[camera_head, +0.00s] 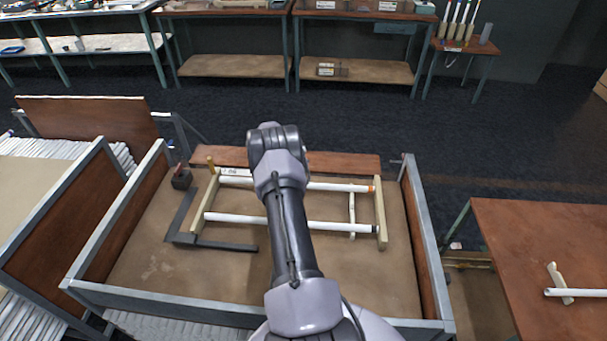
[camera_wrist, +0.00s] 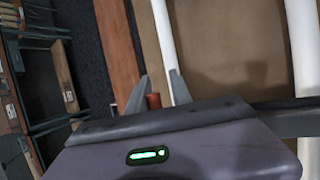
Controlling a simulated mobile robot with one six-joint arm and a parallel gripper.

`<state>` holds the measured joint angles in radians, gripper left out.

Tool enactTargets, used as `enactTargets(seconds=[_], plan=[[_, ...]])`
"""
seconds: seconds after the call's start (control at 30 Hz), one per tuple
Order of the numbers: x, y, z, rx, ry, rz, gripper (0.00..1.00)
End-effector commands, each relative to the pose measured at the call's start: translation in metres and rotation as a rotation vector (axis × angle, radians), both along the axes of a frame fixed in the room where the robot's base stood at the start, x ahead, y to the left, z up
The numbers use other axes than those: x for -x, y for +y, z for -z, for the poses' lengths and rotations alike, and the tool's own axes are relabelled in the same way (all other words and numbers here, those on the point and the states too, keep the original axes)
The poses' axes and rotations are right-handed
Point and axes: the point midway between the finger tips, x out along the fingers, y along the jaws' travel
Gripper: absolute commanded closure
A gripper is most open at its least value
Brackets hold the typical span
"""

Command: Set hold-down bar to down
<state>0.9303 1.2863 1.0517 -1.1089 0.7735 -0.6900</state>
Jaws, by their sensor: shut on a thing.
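My gripper (camera_wrist: 158,88) shows in the wrist view with its two grey fingers on either side of a short reddish-brown knob (camera_wrist: 153,101), shut on it. In the head view my arm hides the fingers and the knob. I cannot tell from the frames whether the knob belongs to the hold-down bar, or where that bar lies. Two white tubes (camera_head: 335,187) (camera_head: 235,219) lie across a pale wooden rack with a left rail (camera_head: 205,205) and a right rail (camera_head: 380,215). A white tube (camera_wrist: 163,40) passes beside the fingers in the wrist view.
The rack stands on a brown worktop (camera_head: 150,260) with raised side walls. A dark L-shaped square (camera_head: 212,245) and a dark block with a red top (camera_head: 181,179) are at its left. A reddish plank (camera_head: 340,163) runs along the back. Another table (camera_head: 540,230) stands at right.

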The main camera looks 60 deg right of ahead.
Motion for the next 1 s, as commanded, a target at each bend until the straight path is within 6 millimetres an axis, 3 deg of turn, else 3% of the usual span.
enactTargets(seconds=[0.03, 0.27, 0.3, 0.33, 0.83, 1.0], plan=[[0.005, 0.009, 0.01, -0.022, 0.011, 0.012, 1.0], [0.005, 0.009, 0.01, -0.022, 0.011, 0.012, 1.0], [0.005, 0.009, 0.01, -0.022, 0.012, 0.011, 0.66], [0.004, 0.009, 0.01, -0.021, 0.011, 0.011, 0.64], [0.002, 0.005, 0.004, -0.011, 0.007, 0.006, 0.64], [-0.002, 0.013, -0.014, -0.009, 0.006, 0.005, 0.64]])
